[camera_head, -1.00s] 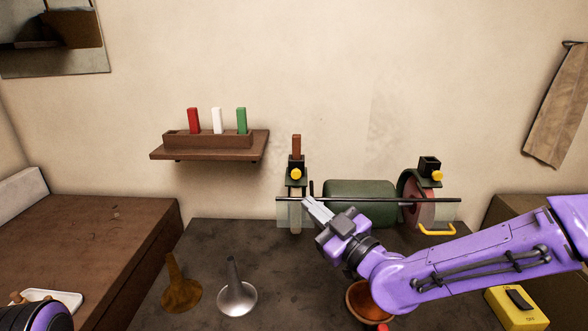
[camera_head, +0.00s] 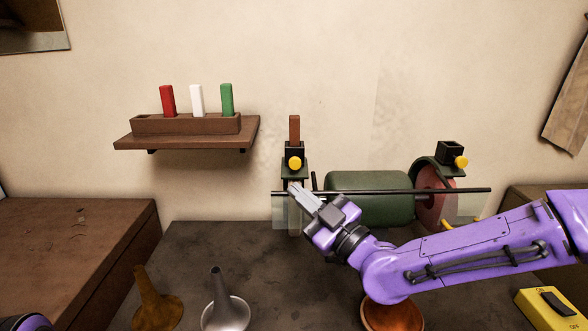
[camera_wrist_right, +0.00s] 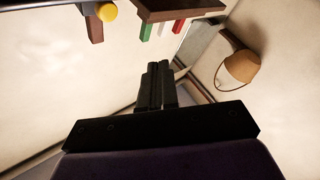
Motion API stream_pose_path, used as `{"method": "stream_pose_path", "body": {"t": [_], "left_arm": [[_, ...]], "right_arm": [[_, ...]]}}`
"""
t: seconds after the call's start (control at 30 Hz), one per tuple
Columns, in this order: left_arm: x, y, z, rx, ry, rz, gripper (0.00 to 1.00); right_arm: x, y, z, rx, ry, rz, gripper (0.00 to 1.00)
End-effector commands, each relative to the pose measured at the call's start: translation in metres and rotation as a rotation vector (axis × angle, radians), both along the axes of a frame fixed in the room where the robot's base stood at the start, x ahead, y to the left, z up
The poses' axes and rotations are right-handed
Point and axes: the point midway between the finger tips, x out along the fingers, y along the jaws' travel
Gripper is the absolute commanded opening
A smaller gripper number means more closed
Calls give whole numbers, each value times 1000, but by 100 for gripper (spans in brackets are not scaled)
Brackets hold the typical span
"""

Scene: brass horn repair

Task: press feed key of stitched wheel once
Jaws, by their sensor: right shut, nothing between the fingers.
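The polishing machine has a green motor body (camera_head: 370,197) on the dark bench. At its left end a black holder (camera_head: 294,150) carries a brown bar (camera_head: 294,130) and a round yellow key (camera_head: 295,163); the wheel below is partly hidden by my gripper. At its right end is a reddish wheel (camera_head: 432,208) with a second holder and yellow key (camera_head: 461,162). I cannot tell the wheels' stitching. My right gripper (camera_head: 293,188) is shut and empty, its tips just below the left key in the picture. The key (camera_wrist_right: 106,12) shows at the wrist view's top, apart from the fingers (camera_wrist_right: 157,82).
A dark horizontal rod (camera_head: 380,190) crosses before the machine. Brass (camera_head: 155,300) and silver (camera_head: 225,305) horn bells, a copper bowl (camera_head: 392,316) and a yellow switch box (camera_head: 552,309) stand in front. A wall shelf (camera_head: 187,136) holds red, white and green bars.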

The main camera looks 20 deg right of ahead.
Motion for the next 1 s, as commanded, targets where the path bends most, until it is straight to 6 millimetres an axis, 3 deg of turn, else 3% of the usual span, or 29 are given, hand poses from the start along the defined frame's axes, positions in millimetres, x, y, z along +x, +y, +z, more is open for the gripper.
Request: {"method": "stream_pose_path", "body": {"t": [0.23, 0.6, 0.7, 1.0], "left_arm": [[0, 0, 3, 0, 0, 0, 0], [0, 0, 14, 0, 0, 0, 0], [0, 0, 8, 0, 0, 0, 0], [0, 0, 6, 0, 0, 0, 0]], "right_arm": [[8, -2, 1, 2, 2, -1, 0], [59, -17, 1, 1, 2, -1, 0], [70, -20, -2, -2, 0, -1, 0], [85, -24, -1, -1, 1, 0, 0]]}}
